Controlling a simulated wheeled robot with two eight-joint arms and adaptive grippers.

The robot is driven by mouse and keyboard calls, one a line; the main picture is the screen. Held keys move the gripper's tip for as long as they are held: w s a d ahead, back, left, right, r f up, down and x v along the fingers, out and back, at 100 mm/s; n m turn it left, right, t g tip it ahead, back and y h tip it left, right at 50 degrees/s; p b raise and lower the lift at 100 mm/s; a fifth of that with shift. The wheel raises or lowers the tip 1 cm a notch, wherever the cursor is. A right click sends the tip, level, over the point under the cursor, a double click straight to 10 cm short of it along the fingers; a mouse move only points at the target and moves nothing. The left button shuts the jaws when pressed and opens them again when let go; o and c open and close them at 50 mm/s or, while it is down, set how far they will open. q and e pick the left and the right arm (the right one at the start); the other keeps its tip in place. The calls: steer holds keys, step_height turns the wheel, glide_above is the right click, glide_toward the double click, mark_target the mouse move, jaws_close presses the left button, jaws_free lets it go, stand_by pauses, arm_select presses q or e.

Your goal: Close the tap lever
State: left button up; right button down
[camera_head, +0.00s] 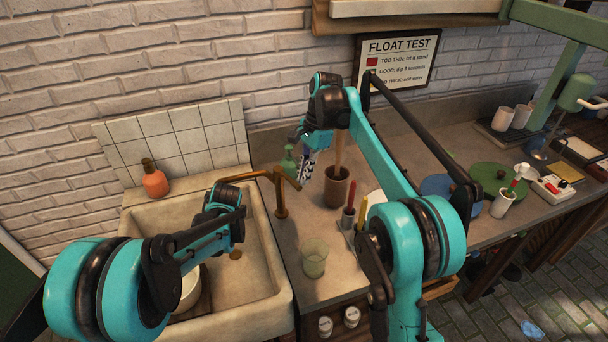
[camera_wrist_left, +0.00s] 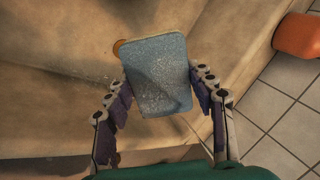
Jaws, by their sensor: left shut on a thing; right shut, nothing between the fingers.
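The brass tap (camera_head: 281,200) stands at the right rim of the sink (camera_head: 262,300), its spout reaching left over the basin. A short brass lever (camera_head: 290,181) slants down to the right from its top. My right gripper (camera_head: 304,181) is shut and empty, pointing down beside the lever's right end; I cannot tell whether they touch. My left arm reaches over the sink, and its fingertips are hidden in the head view. In the left wrist view my left gripper (camera_wrist_left: 160,82) is shut on a blue-grey sponge (camera_wrist_left: 158,70).
A terracotta bottle (camera_head: 155,182) stands on the sink's back ledge. A glass (camera_head: 314,258) stands on the counter. A pale bowl (camera_head: 190,290) is in the sink.

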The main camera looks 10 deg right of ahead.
mark_target(295, 185)
steer(key=shift+a, duration=0.1)
steer(key=shift+s+a+m, duration=0.6)
steer(key=shift+s+a, duration=0.3)
steer(key=shift+a, duration=0.25)
steer(key=shift+w, duration=0.1)
